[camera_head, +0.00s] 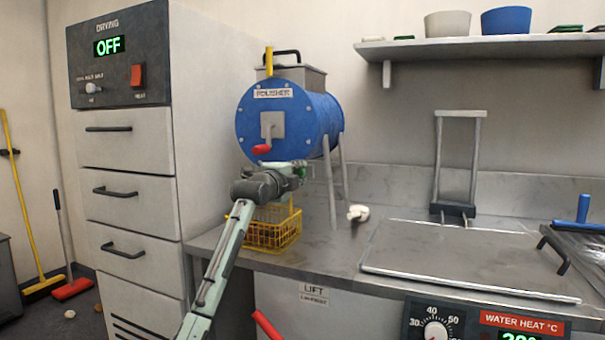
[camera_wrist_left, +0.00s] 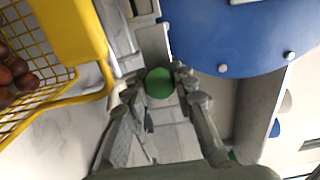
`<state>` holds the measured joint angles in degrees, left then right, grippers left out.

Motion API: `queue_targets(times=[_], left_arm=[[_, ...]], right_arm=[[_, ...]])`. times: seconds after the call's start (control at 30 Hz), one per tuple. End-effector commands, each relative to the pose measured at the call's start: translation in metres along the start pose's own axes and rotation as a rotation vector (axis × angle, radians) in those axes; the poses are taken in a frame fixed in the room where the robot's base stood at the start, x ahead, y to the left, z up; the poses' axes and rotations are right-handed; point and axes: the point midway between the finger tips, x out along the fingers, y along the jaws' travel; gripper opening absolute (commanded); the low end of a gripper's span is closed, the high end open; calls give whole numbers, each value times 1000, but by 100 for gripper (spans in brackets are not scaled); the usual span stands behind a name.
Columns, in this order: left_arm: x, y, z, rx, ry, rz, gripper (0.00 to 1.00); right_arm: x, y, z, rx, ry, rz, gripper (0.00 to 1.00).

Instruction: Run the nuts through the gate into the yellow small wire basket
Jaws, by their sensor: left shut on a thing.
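The blue polisher drum (camera_head: 290,118), labelled POLISHER, stands on legs on the counter. The yellow wire basket (camera_head: 272,232) sits on the counter below it. In the left wrist view the basket (camera_wrist_left: 85,35) is at the left and has several brown nuts (camera_wrist_left: 14,76) in it. My left gripper (camera_head: 299,170) is under the drum's front, above the basket. In the left wrist view its fingertips (camera_wrist_left: 162,78) are shut on a round green knob (camera_wrist_left: 160,84), in front of grey metal parts. The gate itself is largely hidden. My right gripper is not in view.
A red-handled crank (camera_head: 262,149) hangs on the drum's front, just above my left arm. A drying cabinet (camera_head: 130,165) stands at the left. A small white object (camera_head: 358,212) lies right of the basket. A flat metal lid (camera_head: 465,258) covers the right counter.

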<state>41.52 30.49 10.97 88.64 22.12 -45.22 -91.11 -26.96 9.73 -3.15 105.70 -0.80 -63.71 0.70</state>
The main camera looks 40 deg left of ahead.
Motion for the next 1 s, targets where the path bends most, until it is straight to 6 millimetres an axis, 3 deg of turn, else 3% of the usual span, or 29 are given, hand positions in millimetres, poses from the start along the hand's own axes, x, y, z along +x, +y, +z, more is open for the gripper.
queue_targets(times=[0.03,0.2,0.57,0.67,1.0], left_arm=[[-1,-9,6,1,-10,-17,27],[-1,-7,5,2,-10,-14,47],[-6,-2,4,4,-7,-6,47],[-18,-2,3,6,-6,-6,47],[-89,-2,3,6,-7,-7,47]], right_arm=[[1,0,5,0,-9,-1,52],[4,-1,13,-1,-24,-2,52],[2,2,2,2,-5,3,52],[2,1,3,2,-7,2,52],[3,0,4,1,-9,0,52]])
